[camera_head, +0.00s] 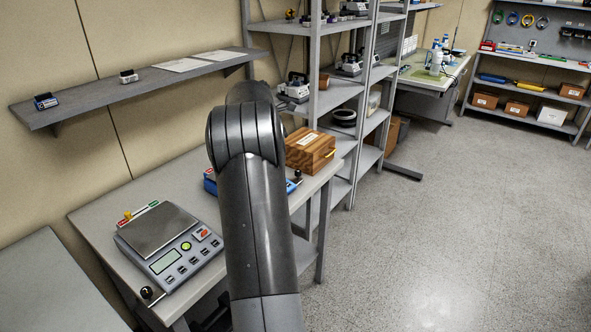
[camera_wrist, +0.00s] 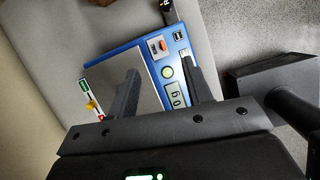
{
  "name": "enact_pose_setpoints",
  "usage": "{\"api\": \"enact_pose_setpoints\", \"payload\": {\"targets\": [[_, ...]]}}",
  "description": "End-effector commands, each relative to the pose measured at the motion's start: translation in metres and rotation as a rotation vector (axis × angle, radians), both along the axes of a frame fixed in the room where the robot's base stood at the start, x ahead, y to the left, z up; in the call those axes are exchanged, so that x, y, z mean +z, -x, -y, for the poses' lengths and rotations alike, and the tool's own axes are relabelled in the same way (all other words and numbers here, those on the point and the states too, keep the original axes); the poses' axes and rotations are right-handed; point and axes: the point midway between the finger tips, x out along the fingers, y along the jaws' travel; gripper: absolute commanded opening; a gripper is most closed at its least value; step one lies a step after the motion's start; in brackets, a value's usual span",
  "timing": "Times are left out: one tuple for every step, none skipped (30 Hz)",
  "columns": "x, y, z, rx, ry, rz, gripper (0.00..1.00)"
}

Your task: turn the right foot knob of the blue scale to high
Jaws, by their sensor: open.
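The blue scale (camera_wrist: 130,49) lies under my gripper in the wrist view, with a grey plate, a display (camera_wrist: 178,96) and a green button. In the head view my arm hides most of it; a blue edge (camera_head: 209,182) shows. A black knob (camera_head: 298,174) stands beside its right end there. A dark knob-like part (camera_wrist: 168,12) shows past the scale's far end in the wrist view; its setting is unreadable. My gripper (camera_wrist: 162,68) is open, its fingers over the scale and apart from that part. I cannot tell their height. The head view hides the gripper.
A grey scale (camera_head: 160,232) with its own black knob (camera_head: 147,292) sits at the left on the table (camera_head: 90,214). A wooden box (camera_head: 310,150) stands right of my arm. A wall shelf (camera_head: 100,102) hangs behind. The floor at right is clear.

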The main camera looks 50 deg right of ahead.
Motion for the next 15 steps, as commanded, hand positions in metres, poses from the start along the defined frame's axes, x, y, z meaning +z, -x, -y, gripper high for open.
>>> {"api": "enact_pose_setpoints", "payload": {"targets": [[-0.012, 0.006, 0.019, 0.026, 0.004, -0.031, 0.46], [-0.017, 0.008, 0.027, 0.045, 0.007, -0.047, 0.46], [-0.022, 0.012, 0.037, 0.066, 0.010, -0.065, 0.46], [-0.026, 0.014, 0.042, 0.080, 0.011, -0.078, 0.46], [-0.029, 0.015, 0.047, 0.093, 0.014, -0.087, 0.46], [-0.032, 0.017, 0.052, 0.105, 0.015, -0.098, 0.46], [-0.034, 0.018, 0.055, 0.113, 0.016, -0.104, 0.46], [-0.036, 0.019, 0.057, 0.117, 0.016, -0.109, 0.46], [-0.038, 0.020, 0.060, 0.122, 0.017, -0.112, 0.46], [-0.039, 0.020, 0.061, 0.125, 0.017, -0.114, 0.46], [-0.041, 0.020, 0.062, 0.127, 0.017, -0.115, 0.46], [-0.045, 0.020, 0.063, 0.128, 0.017, -0.116, 0.46], [-0.049, 0.020, 0.064, 0.127, 0.016, -0.116, 0.46], [-0.053, 0.020, 0.066, 0.127, 0.016, -0.117, 0.46], [-0.059, 0.020, 0.068, 0.127, 0.015, -0.117, 0.46]]}}
